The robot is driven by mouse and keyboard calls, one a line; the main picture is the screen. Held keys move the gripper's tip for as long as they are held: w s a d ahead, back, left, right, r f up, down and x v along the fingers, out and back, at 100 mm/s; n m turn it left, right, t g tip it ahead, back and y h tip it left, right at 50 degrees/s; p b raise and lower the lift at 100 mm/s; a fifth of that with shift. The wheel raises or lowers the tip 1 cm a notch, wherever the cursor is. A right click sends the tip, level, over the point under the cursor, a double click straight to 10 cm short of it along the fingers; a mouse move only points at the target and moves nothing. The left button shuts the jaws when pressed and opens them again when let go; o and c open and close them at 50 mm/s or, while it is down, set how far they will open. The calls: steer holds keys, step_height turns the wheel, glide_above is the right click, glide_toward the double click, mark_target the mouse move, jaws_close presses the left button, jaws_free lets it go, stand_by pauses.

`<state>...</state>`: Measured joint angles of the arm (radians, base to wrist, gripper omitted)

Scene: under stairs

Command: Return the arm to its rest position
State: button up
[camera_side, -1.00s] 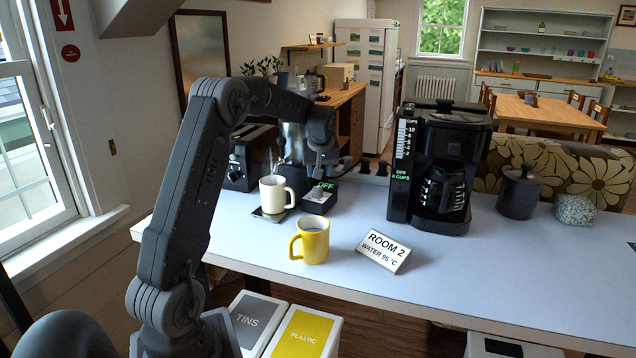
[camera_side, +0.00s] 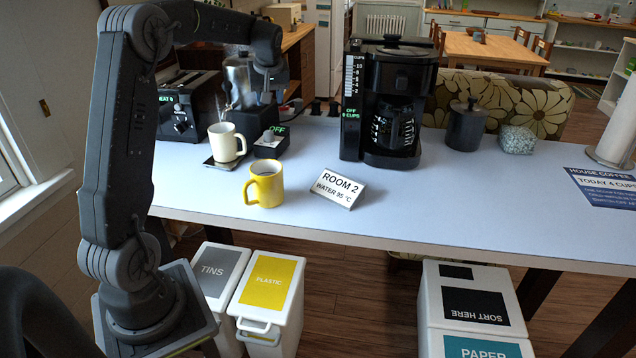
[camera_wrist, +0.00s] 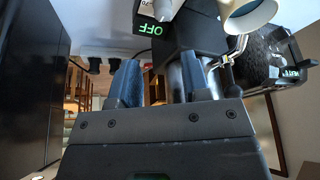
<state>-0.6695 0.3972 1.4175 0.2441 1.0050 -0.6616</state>
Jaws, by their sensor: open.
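My gripper (camera_wrist: 157,78) is open in the wrist view, with its two dark fingers apart and nothing between them. In the side view, my gripper (camera_side: 272,88) is at the end of the raised arm, in front of and just right of the steel kettle (camera_side: 239,78). It is above the black box marked OFF (camera_side: 269,146), and its fingers are hard to make out there. In the wrist view the OFF box (camera_wrist: 168,32) lies beyond the fingers, with part of a cream mug (camera_wrist: 247,12) at the top.
A cream mug (camera_side: 226,148) stands on a dark pad. A yellow mug (camera_side: 264,187) and the ROOM 2 sign (camera_side: 339,189) stand nearer the front edge. A toaster (camera_side: 186,115) is at left, a coffee maker (camera_side: 390,105) at right.

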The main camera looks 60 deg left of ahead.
steer(key=s+d+r+m+t+h, duration=0.1)
steer(key=s+d+r+m, duration=0.2)
steer(key=d, duration=0.8)
steer(key=s+d+r+m+t, duration=0.2)
steer(key=s+d+r+m, duration=0.15)
steer(key=d, duration=0.65)
steer(key=s+d+f+m+h, duration=0.1)
steer(key=s+d+f+m, duration=0.1)
steer(key=s+d, duration=0.3)
steer(key=s+d+f+m+h, duration=0.1)
steer(key=s+d+m, duration=0.2)
steer(key=s+d, duration=0.1)
steer(key=s+d+f+m+t+h, duration=0.1)
steer(key=s+d+f+m, duration=0.1)
steer(key=s+d, duration=0.3)
steer(key=shift+s+d+f+m, duration=0.35)
steer(key=shift+d, duration=0.25)
